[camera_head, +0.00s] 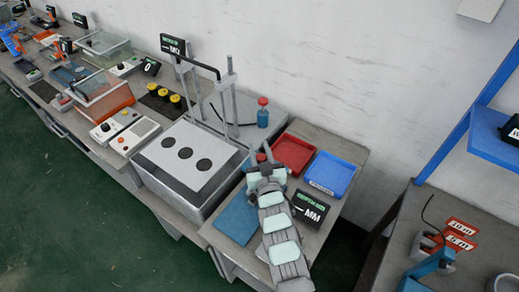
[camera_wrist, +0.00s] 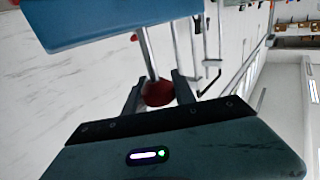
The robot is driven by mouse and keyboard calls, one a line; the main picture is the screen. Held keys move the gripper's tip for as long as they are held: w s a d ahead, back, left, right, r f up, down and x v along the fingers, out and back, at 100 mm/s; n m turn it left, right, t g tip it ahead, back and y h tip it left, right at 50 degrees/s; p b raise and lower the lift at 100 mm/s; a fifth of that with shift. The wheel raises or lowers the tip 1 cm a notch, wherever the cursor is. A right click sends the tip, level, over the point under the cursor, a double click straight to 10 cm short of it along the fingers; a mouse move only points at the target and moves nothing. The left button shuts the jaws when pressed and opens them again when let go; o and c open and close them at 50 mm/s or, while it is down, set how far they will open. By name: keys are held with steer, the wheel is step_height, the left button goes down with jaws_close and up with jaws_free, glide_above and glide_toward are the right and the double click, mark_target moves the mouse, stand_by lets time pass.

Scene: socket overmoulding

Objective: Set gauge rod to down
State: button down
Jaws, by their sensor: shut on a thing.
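In the wrist view, a thin grey gauge rod (camera_wrist: 149,52) runs from the edge of a blue block (camera_wrist: 110,22) to a round red knob (camera_wrist: 158,92). A good length of rod shows between block and knob. My gripper (camera_wrist: 158,95) has its dark fingers on both sides of the red knob and is shut on it. A black display (camera_head: 308,213) beside my arm shows a dash and "MM".
A red tray (camera_head: 292,153) and a blue tray (camera_head: 330,175) lie to the right of my gripper. A blue item with a red top (camera_head: 263,113) stands behind it. A grey box with three dark circles (camera_head: 163,155) and a blue pad (camera_head: 237,218) are to the left.

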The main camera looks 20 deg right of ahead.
stand_by(0.4)
steer(key=shift+f+b, duration=0.5)
steer(key=shift+f, duration=1.65)
steer(key=c, duration=1)
jaws_free()
steer(key=shift+s+r, duration=0.1)
steer(key=s, duration=0.3)
steer(key=s+a, duration=0.1)
steer(key=s, duration=0.3)
steer(key=s+a, duration=0.1)
steer(key=s, duration=0.2)
steer(key=shift+s, duration=0.2)
steer(key=shift+a, duration=0.1)
